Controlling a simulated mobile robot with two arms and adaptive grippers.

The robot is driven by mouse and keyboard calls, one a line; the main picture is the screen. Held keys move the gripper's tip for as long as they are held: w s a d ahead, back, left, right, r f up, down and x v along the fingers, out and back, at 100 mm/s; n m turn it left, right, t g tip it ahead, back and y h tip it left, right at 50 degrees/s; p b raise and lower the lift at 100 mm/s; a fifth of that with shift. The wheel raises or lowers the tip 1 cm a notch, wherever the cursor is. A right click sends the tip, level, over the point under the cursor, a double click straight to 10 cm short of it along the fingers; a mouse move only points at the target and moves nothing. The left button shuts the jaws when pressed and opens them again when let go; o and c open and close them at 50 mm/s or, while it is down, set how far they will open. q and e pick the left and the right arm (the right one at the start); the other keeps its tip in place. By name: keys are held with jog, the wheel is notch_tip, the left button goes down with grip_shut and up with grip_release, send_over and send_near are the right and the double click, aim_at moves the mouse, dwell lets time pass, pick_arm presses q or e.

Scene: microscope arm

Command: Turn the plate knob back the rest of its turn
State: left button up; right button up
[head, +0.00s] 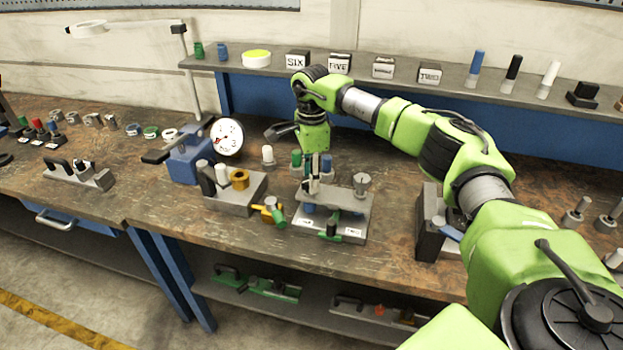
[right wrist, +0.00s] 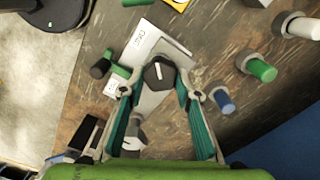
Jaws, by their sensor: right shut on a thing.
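The plate knob (right wrist: 158,73), dark with a white line on its top, sits between the fingertips of my right gripper (right wrist: 160,82) in the right wrist view. The gripper is shut on it. The white line points nearly along the fingers. In the head view, my right gripper (head: 314,182) reaches straight down onto the fixture (head: 350,232), a grey base with white labels. The knob is mostly hidden there by the fingers. My left gripper is not in view.
A grey block with handles and a brass nut (head: 239,179) stands left of the fixture. A yellow and green valve (head: 270,211) lies between them. A pressure gauge (head: 227,137) stands behind left. A dark bracket (head: 430,235) is to the right.

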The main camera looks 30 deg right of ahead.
jog(key=n, duration=0.4)
jog(key=shift+s+a+f+n, duration=0.1)
jog(key=shift+f+n, duration=0.25)
jog(key=shift+n, duration=0.05)
jog(key=n, duration=0.4)
jog(key=shift+b, duration=0.4)
jog(key=shift+n, duration=0.3)
jog(key=o, duration=1.1)
jog(key=shift+r, duration=0.1)
jog(key=shift+w, duration=0.25)
jog(key=shift+r, duration=0.1)
jog(key=shift+r, duration=0.2)
notch_tip(320, 180, up, 12)
jog(key=shift+f, duration=0.25)
